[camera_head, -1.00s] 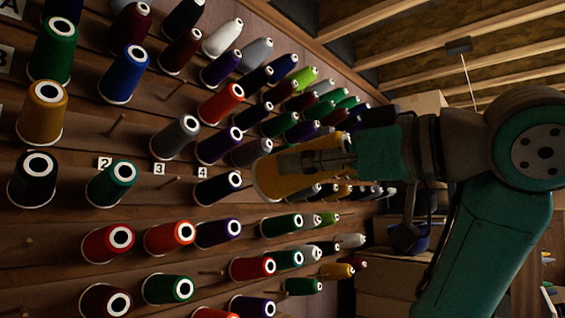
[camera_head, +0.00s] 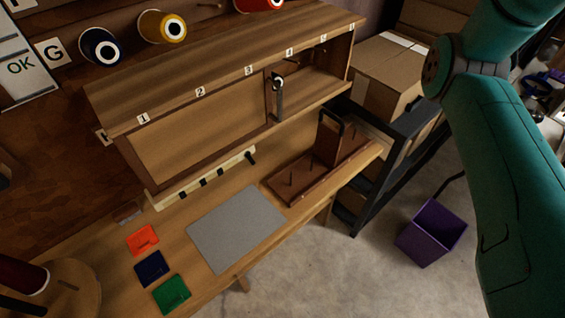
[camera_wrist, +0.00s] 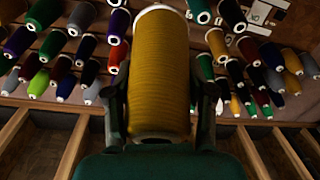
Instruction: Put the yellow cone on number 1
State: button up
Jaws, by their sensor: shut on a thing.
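My gripper (camera_wrist: 160,98) is shut on a large yellow cone (camera_wrist: 157,60) of thread in the wrist view, one finger on each side. The cone's white rim shows at its far end, with the thread wall beyond it. In the head view my gripper and this cone are out of frame; only my arm shows at the right. A label with number 1 (camera_head: 143,119) is on the top edge of the wooden shelf unit, at its left end. Labels 2 (camera_head: 200,92) and 3 (camera_head: 248,71) follow to the right.
The bench holds a grey mat (camera_head: 237,228), red, blue and green squares and a wooden peg stand (camera_head: 305,178). A purple bin (camera_head: 432,233) stands on the floor. Many cones surround the held one in the wrist view.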

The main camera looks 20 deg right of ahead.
jog(key=x, duration=2.8)
jog(key=shift+r, duration=0.1)
